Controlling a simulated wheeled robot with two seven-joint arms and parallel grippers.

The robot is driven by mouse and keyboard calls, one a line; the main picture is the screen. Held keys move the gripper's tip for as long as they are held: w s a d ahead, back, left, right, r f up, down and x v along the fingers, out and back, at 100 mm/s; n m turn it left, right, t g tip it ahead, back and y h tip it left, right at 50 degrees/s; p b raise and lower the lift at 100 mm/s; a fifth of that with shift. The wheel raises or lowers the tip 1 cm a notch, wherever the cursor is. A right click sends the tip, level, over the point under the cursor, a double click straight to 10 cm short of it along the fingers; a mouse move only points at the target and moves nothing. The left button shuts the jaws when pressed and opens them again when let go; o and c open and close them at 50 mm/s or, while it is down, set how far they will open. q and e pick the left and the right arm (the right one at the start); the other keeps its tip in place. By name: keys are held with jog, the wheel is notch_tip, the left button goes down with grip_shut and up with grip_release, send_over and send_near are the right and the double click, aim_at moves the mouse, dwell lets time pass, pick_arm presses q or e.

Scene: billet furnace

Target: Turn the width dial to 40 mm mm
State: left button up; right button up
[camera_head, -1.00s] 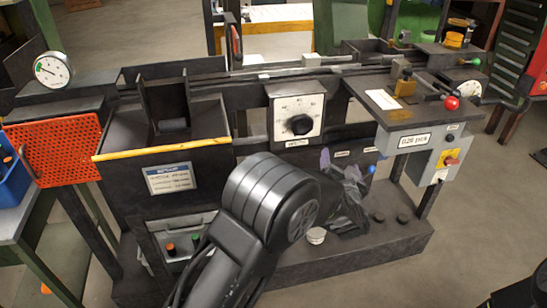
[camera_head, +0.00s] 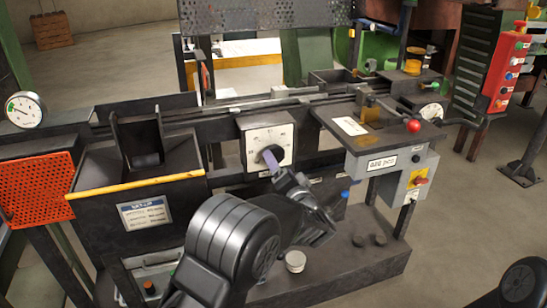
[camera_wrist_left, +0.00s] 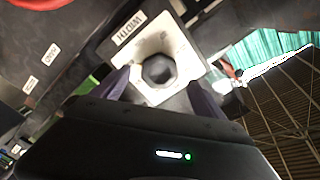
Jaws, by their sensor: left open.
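The width dial's white square plate (camera_head: 284,132) is on the front of the machine in the middle of the head view, with a black knob (camera_head: 277,152) partly hidden by my gripper. In the left wrist view the knob (camera_wrist_left: 158,70) sits in front of the pale plate (camera_wrist_left: 178,47) beside a WIDTH label (camera_wrist_left: 130,27). My left gripper (camera_head: 268,165) is open, with its purple fingers at the knob. In the wrist view the gripper (camera_wrist_left: 160,92) has one finger on each side of the knob; contact is unclear. The dial's setting cannot be read. My right gripper is not in view.
A dark bin with a yellow front edge (camera_head: 135,185) stands left of the dial. A shelf with a red ball handle (camera_head: 414,126) and a grey switch box (camera_head: 408,178) are to the right.

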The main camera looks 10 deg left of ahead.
aim_at(272, 151)
pick_arm(q)
jog(key=x, duration=0.5)
jog(key=shift+w+a, duration=0.2)
jog(key=shift+w, duration=0.1)
jog(key=shift+c, duration=0.4)
jog(key=c, duration=1.3)
